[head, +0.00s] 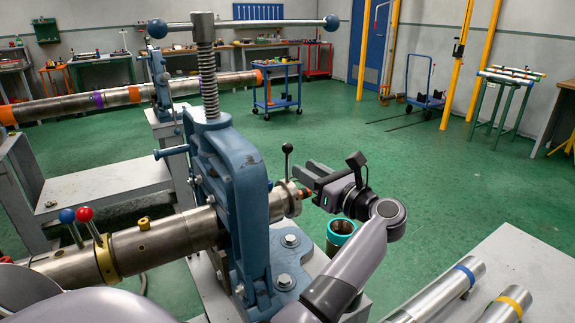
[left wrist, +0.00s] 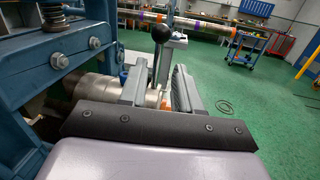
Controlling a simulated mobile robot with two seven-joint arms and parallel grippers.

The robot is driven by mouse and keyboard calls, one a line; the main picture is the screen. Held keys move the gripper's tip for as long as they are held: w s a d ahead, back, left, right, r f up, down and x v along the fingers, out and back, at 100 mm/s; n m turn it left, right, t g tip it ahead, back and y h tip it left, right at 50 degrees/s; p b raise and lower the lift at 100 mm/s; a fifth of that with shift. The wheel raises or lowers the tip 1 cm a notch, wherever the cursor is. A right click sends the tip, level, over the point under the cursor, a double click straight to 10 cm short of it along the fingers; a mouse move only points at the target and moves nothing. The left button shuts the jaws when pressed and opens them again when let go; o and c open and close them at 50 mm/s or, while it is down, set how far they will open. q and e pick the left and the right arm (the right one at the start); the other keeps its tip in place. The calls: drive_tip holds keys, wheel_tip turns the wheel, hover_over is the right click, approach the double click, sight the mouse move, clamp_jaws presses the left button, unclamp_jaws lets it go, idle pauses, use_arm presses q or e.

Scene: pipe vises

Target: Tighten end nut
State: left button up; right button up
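The end nut (head: 287,200) is a pale metal ring on the end of the steel pipe (head: 160,245), just right of the blue vise (head: 228,165). Its lever stands upright with a black ball (head: 287,148), which also shows in the left wrist view (left wrist: 162,34). My left gripper (head: 308,180) is at the nut's right side, pointing left. In the left wrist view its two grey fingers (left wrist: 158,92) are apart, with the lever and an orange tip (left wrist: 165,103) showing between them. I cannot tell whether either finger touches the nut. My right gripper is not in view.
A teal-rimmed cup (head: 341,229) stands below my left gripper. A grey table with pipes (head: 470,275) is at the lower right. Red and blue ball levers (head: 84,214) rise from the pipe at left. Green floor beyond is mostly open, with a blue cart (head: 283,90).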

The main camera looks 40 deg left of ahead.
sight(289, 162)
use_arm(q)
drive_tip(key=shift+n+g+h, duration=0.3)
drive_tip(key=shift+n, duration=0.2)
drive_tip(key=a, duration=0.2)
drive_tip(key=a+p, duration=0.1)
drive_tip(key=a, duration=0.1)
drive_tip(key=a+p, duration=0.1)
drive_tip(key=a, duration=0.1)
drive_tip(key=shift+w+a, duration=0.1)
drive_tip(key=shift+w, duration=0.15)
drive_tip(key=shift+a, duration=0.4)
clamp_jaws()
